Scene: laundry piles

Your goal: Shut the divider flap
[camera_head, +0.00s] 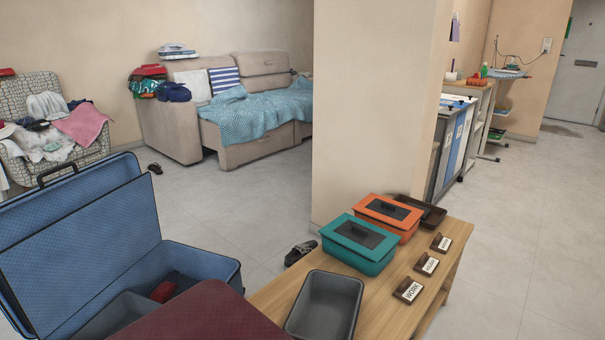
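An open blue suitcase (222,270) stands at the lower left. Its lid (25,222) is raised, with a dark handle (57,173) at the top. A blue patterned panel (90,245), which looks like the divider flap, stands tilted up in front of the lid. It is open, and the hollow below it is uncovered. A dark red item (163,291) lies inside the suitcase. A maroon patterned panel (205,315) covers part of the suitcase's near side; I cannot tell what it belongs to. My gripper is not in view.
A wooden bench (385,315) on the right holds a grey open bin (325,305), teal (358,245) and orange (388,218) lidded boxes, a dark tray (432,213) and label blocks including WORK (408,291). A dark shoe (300,252) lies on the floor behind. Floor beyond the suitcase is mostly clear.

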